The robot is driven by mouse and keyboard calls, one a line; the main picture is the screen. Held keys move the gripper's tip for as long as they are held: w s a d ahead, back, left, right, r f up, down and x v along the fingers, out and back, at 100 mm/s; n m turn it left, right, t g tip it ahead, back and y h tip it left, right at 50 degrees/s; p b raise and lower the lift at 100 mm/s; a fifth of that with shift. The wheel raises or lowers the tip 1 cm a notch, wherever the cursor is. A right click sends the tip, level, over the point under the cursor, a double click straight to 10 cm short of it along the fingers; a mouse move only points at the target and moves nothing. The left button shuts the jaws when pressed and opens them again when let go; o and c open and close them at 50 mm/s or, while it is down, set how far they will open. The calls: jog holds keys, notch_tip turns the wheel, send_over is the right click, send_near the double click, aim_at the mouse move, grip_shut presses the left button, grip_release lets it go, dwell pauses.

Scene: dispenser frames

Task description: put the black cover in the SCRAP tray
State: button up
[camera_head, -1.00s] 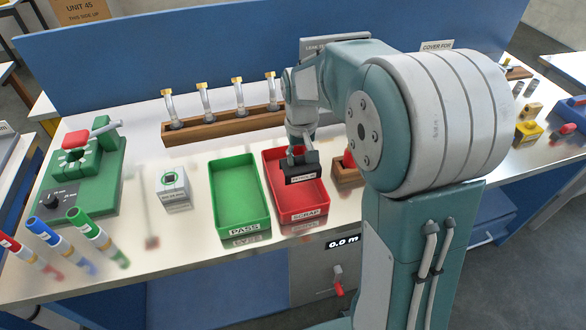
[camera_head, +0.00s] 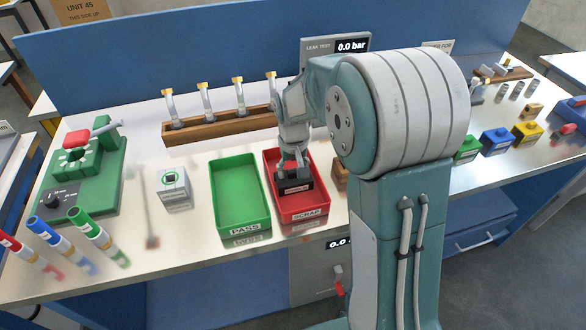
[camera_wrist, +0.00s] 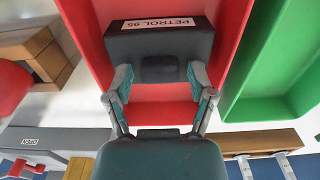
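The black cover (camera_head: 295,185) is a dark block with a white label. In the wrist view the cover (camera_wrist: 160,42) reads PETROL 95 and has a small raised block on its near face. It is inside the red SCRAP tray (camera_head: 301,216), within its walls; the tray floor also shows in the wrist view (camera_wrist: 160,113). My gripper (camera_wrist: 160,77) is at the cover, its two fingers spread on either side of the raised block with gaps showing, so it looks open. In the head view my gripper (camera_head: 290,163) is low over the tray, and the fingertips are hard to see.
The green PASS tray (camera_head: 245,222) stands just left of the SCRAP tray and is empty. A wooden block (camera_head: 341,172) is close on the right, partly behind my arm. A wooden rack (camera_head: 220,125) with nozzles stands behind. A small grey box (camera_head: 174,188) is farther left.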

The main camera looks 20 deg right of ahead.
aim_at(293, 170)
dwell(0.3)
notch_tip(293, 170, up, 12)
jog(key=s+r+t, duration=0.2)
jog(key=s, duration=0.9)
jog(key=s+r+t, duration=0.2)
jog(key=s+t, duration=0.1)
jog(key=s, duration=0.8)
jog(key=shift+s+r+t, duration=0.2)
jog(key=shift+s+t, duration=0.1)
jog(key=shift+s, duration=0.1)
